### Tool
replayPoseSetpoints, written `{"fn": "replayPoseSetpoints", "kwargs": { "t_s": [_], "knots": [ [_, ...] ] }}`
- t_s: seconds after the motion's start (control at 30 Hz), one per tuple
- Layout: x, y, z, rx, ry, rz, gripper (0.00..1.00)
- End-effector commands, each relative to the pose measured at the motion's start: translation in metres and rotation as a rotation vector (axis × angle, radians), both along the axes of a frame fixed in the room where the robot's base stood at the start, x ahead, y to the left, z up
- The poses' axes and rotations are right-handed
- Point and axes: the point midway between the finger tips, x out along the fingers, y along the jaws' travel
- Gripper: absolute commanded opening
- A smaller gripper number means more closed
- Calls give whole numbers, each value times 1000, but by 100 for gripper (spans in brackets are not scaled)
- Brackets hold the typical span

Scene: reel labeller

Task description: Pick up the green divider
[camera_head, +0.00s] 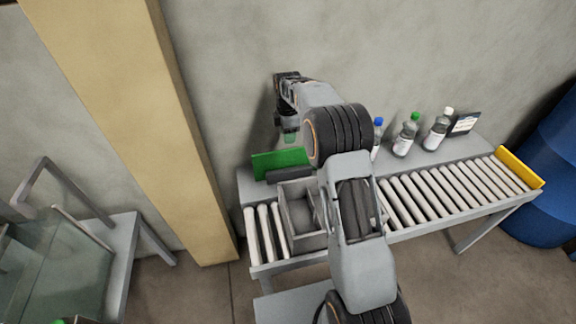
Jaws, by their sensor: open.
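The green divider (278,163) is a flat green panel standing upright at the left rear of the roller conveyor, near the wall. Part of its right end is behind my arm. My gripper (290,136) is at the end of my arm, just above and behind the divider in the picture. It is open and appears apart from the divider. A small greenish patch shows at the fingers, too small to tell what it is. My arm crosses the middle of the view and hides part of the conveyor.
A grey open box (296,212) sits on the conveyor rollers (440,190). Bottles with blue, green (406,138) and white (437,133) caps stand on the rear shelf. A yellow end plate (520,167) is at right, beside a blue barrel (548,185). A tan pillar (140,120) stands left.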

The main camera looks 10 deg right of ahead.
Motion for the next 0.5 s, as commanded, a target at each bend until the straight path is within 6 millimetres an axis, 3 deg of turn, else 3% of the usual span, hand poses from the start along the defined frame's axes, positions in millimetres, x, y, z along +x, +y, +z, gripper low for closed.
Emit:
{"fn": "replayPoseSetpoints", "kwargs": {
  "t_s": [0.2,0.5],
  "knots": [
    [0,0,-38,0,1,-2,43],
    [-1,0,-57,0,0,-3,43]
  ]
}}
